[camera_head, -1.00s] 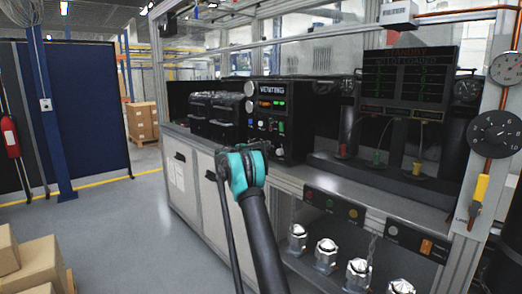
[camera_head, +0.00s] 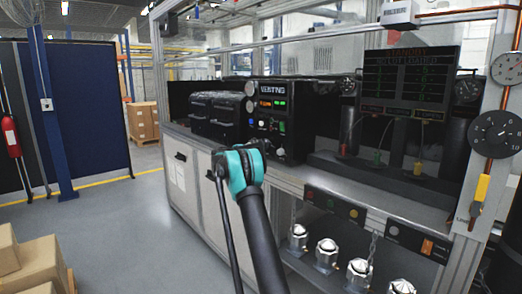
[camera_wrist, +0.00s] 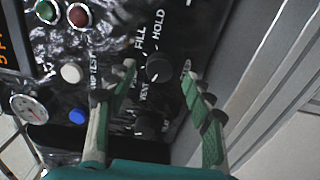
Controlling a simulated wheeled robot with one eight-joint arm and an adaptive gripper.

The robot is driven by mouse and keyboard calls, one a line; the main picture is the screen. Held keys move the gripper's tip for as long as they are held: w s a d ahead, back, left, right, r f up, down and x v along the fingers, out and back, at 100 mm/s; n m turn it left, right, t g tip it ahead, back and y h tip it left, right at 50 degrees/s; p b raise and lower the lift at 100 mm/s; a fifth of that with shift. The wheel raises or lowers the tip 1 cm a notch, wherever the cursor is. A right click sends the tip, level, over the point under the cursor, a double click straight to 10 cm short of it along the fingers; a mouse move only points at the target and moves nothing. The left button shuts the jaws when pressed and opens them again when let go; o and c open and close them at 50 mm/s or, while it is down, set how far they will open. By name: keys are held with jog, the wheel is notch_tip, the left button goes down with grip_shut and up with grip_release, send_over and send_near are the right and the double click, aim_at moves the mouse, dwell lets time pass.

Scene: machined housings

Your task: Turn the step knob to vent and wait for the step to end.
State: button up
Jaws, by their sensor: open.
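The black step knob (camera_wrist: 159,66) is in the middle of the wrist view, with FILL, HOLD, TEST and VENT lettered around it. My gripper (camera_wrist: 160,76) is open, its green-padded fingers on either side of the knob with visible gaps. I cannot make out where the knob points. My gripper's fingers cannot be made out in the head view, where my arm covers the area below the panel.
A second black knob (camera_wrist: 150,126) sits close below the first in the wrist view. A blue button (camera_wrist: 77,116), a white button (camera_wrist: 71,72) and a gauge (camera_wrist: 29,109) are to the left. Black cases (camera_head: 216,115) stand beside the panel on the bench.

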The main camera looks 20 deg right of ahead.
jog(key=v, duration=1)
jog(key=shift+s, duration=0.1)
jog(key=s+a+f+m+g+y, duration=0.1)
jog(key=s+a+f+y, duration=0.3)
jog(key=s, duration=1)
jog(key=s+a+f+m+y, duration=0.1)
jog(key=s+f+y, duration=0.45)
jog(key=s, duration=0.85)
jog(key=s+a+f+m+g+y, duration=0.1)
jog(key=s+a+f+y, duration=0.35)
jog(key=s, duration=0.95)
jog(key=s+a+f+y, duration=0.1)
jog(key=s+a+f, duration=0.1)
jog(key=s, duration=0.4)
jog(key=s+a+f+y, duration=0.1)
jog(key=s+a+f, duration=0.2)
jog(key=s+f, duration=0.2)
jog(key=s+a+f+m+y, duration=0.1)
jog(key=s+a+f, duration=0.1)
jog(key=s+f, duration=0.2)
jog(key=s, duration=0.3)
jog(key=shift+s+a, duration=0.4)
